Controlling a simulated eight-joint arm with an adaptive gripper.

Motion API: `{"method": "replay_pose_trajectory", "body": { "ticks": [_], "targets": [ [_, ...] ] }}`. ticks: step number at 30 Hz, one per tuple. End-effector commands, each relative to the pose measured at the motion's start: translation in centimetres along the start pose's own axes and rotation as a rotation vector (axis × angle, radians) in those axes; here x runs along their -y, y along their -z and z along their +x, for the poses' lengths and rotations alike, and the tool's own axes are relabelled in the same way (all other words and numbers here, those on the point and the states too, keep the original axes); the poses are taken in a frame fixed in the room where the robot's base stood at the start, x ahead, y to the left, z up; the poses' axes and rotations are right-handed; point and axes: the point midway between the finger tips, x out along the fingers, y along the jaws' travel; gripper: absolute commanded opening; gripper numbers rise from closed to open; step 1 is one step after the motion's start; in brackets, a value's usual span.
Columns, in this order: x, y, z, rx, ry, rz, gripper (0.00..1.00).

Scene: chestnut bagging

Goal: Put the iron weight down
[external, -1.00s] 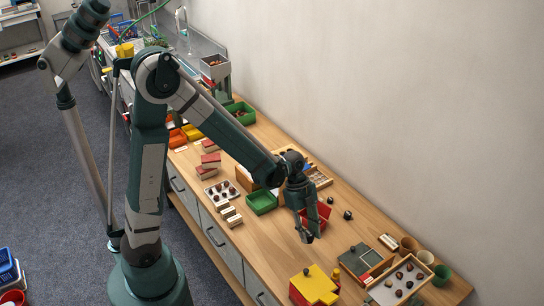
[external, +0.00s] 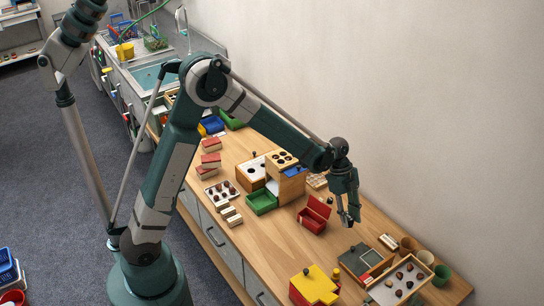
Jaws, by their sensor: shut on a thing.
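My gripper (external: 348,218) is at the right side of the bench, to the right of an open red box. Its fingers are shut on the small dark iron weight, which is mostly hidden between and behind the fingertips. The fingertips are low, close to the bench top; I cannot tell whether the weight touches the wood. Another small dark piece (external: 330,200) stands just to the left, behind the red box.
The open red box (external: 312,221) is left of my gripper. A yellow-lidded box (external: 316,287) stands at the front edge. Bare wood (external: 375,215) lies toward the wall.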

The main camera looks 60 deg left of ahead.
Motion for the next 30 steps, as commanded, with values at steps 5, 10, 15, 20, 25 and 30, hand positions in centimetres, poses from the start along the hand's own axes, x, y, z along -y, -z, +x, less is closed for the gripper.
{"method": "replay_pose_trajectory", "body": {
  "ticks": [5,10,15,20,25,30],
  "targets": [
    [4.1,0.9,0.4,0.000,-0.001,0.004,0.04],
    [7.3,1.6,0.9,0.000,-0.003,0.007,0.04],
    [9.2,2.1,1.2,0.000,-0.003,0.009,0.04],
    [10.0,2.3,1.4,0.000,-0.004,0.009,0.04],
    [10.2,2.3,1.4,0.000,-0.004,0.009,0.04],
    [10.1,2.3,1.4,0.000,-0.004,0.009,0.04]
  ]
}}
